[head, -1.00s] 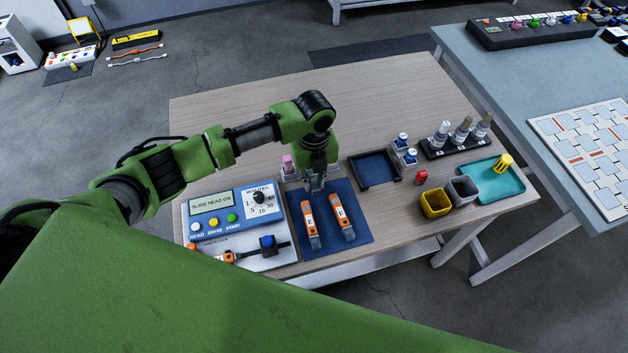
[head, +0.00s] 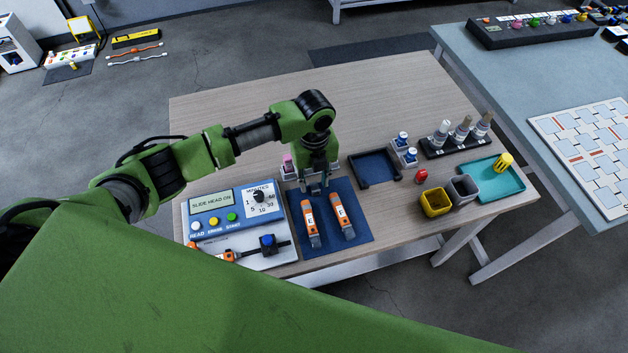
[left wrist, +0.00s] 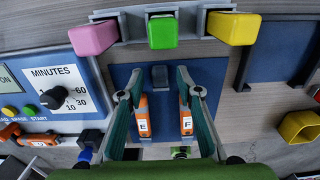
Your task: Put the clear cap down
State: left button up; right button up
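My left gripper (head: 317,187) points down over the upper part of the blue mat (head: 360,237). In the left wrist view its two fingers (left wrist: 160,90) are apart. A small dark grey block (left wrist: 160,76) stands on the mat between the fingertips, with a gap on each side. It may be the clear cap, but I cannot tell for sure. In the head view the gripper hides it. Two orange-and-grey pieces lie side by side on the mat, labelled E (head: 311,222) and F (head: 342,210). My right gripper is not in view.
A control box (head: 225,215) with a dial is left of the mat. Pink (left wrist: 94,38), green (left wrist: 162,32) and yellow (left wrist: 233,28) blocks stand behind it. A dark tray (head: 375,168), yellow cup (head: 435,203) and teal tray (head: 493,180) are to the right. The table's back is clear.

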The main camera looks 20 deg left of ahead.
aim_at(314, 185)
pick_arm(q)
notch_tip(314, 185, up, 11)
jog(key=shift+r+b, duration=0.2)
jog(key=shift+b, duration=0.25)
dwell(0.4)
